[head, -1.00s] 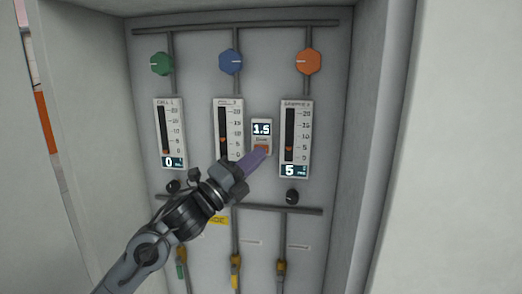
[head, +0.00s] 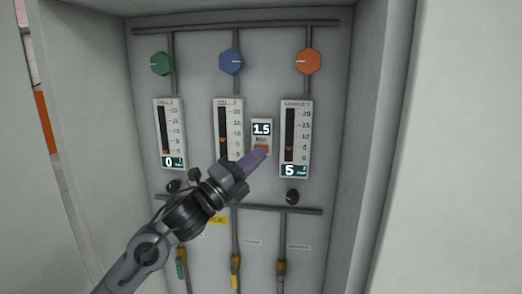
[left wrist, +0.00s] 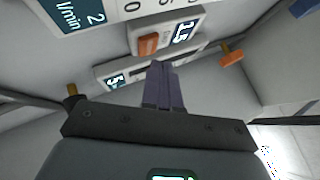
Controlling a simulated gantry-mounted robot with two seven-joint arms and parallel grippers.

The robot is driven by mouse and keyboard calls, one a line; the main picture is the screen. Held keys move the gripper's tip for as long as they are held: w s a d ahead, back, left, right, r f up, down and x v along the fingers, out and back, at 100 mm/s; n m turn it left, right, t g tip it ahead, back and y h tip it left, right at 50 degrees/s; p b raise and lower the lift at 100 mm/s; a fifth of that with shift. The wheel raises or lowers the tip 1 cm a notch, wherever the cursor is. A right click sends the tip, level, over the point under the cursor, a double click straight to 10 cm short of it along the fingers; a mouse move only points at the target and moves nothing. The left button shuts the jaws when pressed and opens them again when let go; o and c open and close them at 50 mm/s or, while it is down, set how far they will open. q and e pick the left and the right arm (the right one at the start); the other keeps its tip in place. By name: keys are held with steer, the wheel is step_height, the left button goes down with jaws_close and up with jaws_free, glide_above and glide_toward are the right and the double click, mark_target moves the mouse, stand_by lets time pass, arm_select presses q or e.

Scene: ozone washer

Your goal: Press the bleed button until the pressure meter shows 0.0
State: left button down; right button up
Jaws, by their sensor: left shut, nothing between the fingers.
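The pressure meter (head: 261,129) is a small white unit on the panel between the middle and right flow meters, and its display reads 1.5. The orange bleed button (head: 261,148) sits at its lower part, partly behind my fingertips in the head view. In the left wrist view the button (left wrist: 149,44) shows beside the 1.5 display (left wrist: 183,31). My left gripper (head: 262,152) is shut and empty, its purple fingertips at the button's lower edge in the head view. In the left wrist view the fingertips (left wrist: 160,65) appear just short of the button; contact cannot be told. My right gripper is not in view.
Flow meters (head: 171,133) and (head: 296,138) flank the middle one (head: 228,118). Green (head: 162,63), blue (head: 230,61) and orange (head: 308,62) knobs are above. A black knob (head: 292,197) sits below right. Cabinet walls enclose the panel on both sides.

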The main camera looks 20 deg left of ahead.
arm_select(q)
steer(key=shift+w, duration=0.15)
steer(key=shift+w, duration=0.25)
steer(key=shift+w+a, duration=0.15)
steer(key=shift+w, duration=0.2)
stand_by(0.7)
steer(key=shift+s, duration=0.8)
steer(key=shift+s+d+b, duration=0.2)
steer(key=shift+s+b, duration=0.15)
steer(key=shift+s, duration=0.45)
steer(key=shift+s+d+b, duration=0.2)
steer(key=shift+s+b, duration=0.15)
steer(key=shift+s, duration=0.5)
steer(key=shift+s+d+b, duration=0.2)
steer(key=shift+s+b, duration=0.15)
steer(key=shift+s, duration=0.45)
